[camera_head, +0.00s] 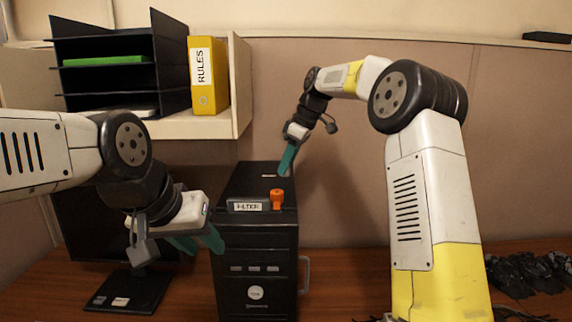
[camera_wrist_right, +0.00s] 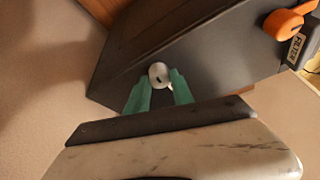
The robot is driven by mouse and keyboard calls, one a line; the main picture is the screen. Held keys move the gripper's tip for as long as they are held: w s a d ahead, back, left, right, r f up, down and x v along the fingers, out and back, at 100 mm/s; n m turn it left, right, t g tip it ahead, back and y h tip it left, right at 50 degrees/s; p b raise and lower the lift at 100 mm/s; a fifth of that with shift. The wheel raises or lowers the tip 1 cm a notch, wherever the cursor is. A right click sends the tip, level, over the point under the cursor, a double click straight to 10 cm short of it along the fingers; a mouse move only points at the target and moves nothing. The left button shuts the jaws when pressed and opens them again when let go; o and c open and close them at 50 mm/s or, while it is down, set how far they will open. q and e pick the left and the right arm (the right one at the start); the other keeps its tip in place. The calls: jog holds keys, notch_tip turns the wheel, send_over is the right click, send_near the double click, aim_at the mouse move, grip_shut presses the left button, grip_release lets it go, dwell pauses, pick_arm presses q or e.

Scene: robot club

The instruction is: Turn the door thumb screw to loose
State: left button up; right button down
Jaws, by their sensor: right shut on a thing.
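The black computer case (camera_head: 256,262) stands upright on the desk. A silver thumb screw (camera_wrist_right: 158,73) with a dark slot sits on its dark side panel (camera_wrist_right: 205,52) in the right wrist view. The screw is hidden in the head view. My right gripper (camera_wrist_right: 160,90) has its teal fingers on either side of the screw and is shut on it. In the head view this gripper (camera_head: 287,160) reaches down to the case's right side, near the top. My left gripper (camera_head: 198,244) is open and empty, just left of the case front.
An orange knob (camera_head: 277,198) and a FILTER label (camera_head: 246,206) are at the case's top front edge. A grey handle (camera_head: 305,275) sticks out on its right side. A monitor (camera_head: 128,290), shelf rack (camera_head: 120,75) and yellow binder (camera_head: 208,80) are left; dark items (camera_head: 525,272) lie far right.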

jog(key=shift+n, duration=0.6)
jog(key=shift+g, duration=0.3)
jog(key=c, duration=1.1)
grip_release()
jog(key=v, duration=0.7)
jog(key=shift+d+r, duration=0.2)
jog(key=shift+r, duration=0.15)
